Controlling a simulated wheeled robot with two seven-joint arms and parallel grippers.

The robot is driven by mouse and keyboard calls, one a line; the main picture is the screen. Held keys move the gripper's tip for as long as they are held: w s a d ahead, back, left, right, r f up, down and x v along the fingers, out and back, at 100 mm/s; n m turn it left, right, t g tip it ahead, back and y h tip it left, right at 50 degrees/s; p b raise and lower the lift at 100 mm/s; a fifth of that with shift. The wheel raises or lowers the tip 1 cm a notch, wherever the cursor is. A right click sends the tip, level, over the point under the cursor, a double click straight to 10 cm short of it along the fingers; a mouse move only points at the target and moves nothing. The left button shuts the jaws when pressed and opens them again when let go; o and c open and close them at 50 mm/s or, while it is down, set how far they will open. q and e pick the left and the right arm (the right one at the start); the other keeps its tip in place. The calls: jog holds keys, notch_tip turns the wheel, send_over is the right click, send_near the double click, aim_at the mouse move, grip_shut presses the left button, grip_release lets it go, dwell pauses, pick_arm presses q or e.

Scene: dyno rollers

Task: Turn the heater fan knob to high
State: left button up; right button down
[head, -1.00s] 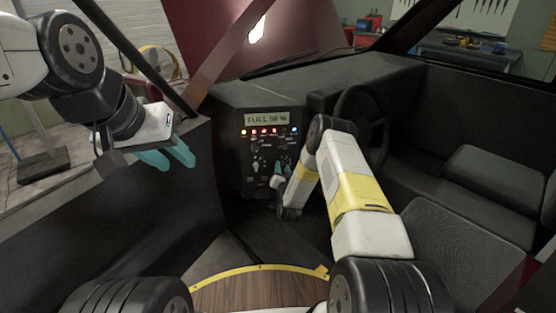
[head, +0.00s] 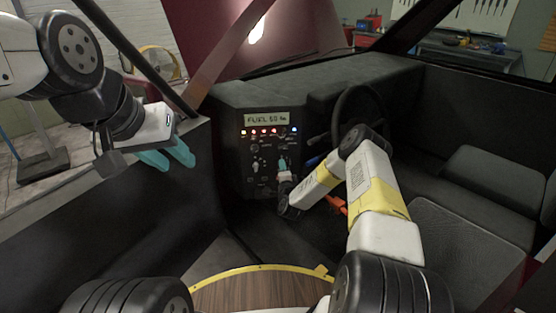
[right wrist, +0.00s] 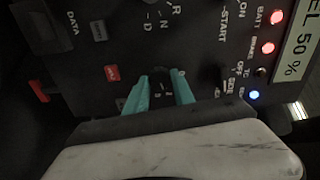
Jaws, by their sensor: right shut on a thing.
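The black control panel (head: 258,178) stands at the centre of the head view, with a "FUEL 50 %" display and a row of small lights. My right gripper (head: 283,163) is at the panel's right half. In the right wrist view, its teal fingers (right wrist: 161,92) are shut on a small dark knob (right wrist: 163,84), one finger on each side. The knob is mostly in shadow, so its label and setting cannot be read. My left gripper (head: 168,157) is open and empty at the left, well away from the panel.
A steering wheel (head: 360,115) is just right of the panel, close to my right arm. Seats (head: 465,235) fill the right side. In the right wrist view, a red button (right wrist: 111,73) and "START", "ON" and "OFF" markings lie near the fingers.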

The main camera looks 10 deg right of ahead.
jog(key=m, duration=0.6)
jog(key=shift+d+y, duration=0.1)
jog(key=shift+y, duration=0.2)
jog(key=shift+m, duration=0.3)
jog(key=c, duration=1.1)
grip_release()
jog(key=shift+o, duration=0.2)
jog(key=s, duration=0.7)
jog(key=shift+s, duration=0.4)
jog(key=shift+r, duration=0.1)
